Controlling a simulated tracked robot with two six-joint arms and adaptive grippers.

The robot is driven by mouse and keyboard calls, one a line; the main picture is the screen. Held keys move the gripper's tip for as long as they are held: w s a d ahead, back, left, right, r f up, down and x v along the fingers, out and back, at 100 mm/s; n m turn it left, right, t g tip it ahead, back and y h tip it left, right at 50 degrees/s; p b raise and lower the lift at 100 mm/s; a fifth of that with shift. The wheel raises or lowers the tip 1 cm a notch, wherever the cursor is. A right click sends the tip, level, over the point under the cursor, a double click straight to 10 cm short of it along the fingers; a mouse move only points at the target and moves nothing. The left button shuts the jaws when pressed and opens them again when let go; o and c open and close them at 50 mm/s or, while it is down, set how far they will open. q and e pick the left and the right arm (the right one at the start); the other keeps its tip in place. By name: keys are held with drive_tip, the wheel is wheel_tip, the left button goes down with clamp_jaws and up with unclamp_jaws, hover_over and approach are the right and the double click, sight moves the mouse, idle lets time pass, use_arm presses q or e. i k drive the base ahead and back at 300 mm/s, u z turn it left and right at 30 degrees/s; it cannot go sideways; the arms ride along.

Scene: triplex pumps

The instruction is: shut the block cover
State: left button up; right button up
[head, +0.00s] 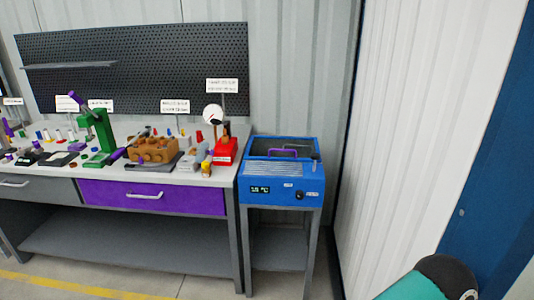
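A blue benchtop unit (281,190) stands on a small grey stand to the right of the workbench. It has a small lit display (260,189) and a black knob (299,195) on its front. A purple handle (283,150) shows at its top, within the blue rim, near a dark area. I take this to be the block cover's handle, but I cannot tell how far open the cover is. Neither of my grippers is in view. A teal and black rounded part, probably of my arm, shows at the bottom right.
The workbench (205,178) at left carries a green press (101,132), a brown block (153,150), a red dial gauge (225,150) and several small parts. A purple drawer (150,196) is below. Floor is clear in front; a corrugated wall is at right.

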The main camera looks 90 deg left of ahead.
sight(211, 152)
drive_tip(key=z, duration=0.75)
drive_tip(key=i, duration=0.15)
drive_tip(key=u, duration=3.25)
drive_tip(key=i, duration=0.2)
drive_tip(key=u, duration=0.95)
drive_tip(key=i, duration=1.7)
drive_tip(key=z, duration=0.25)
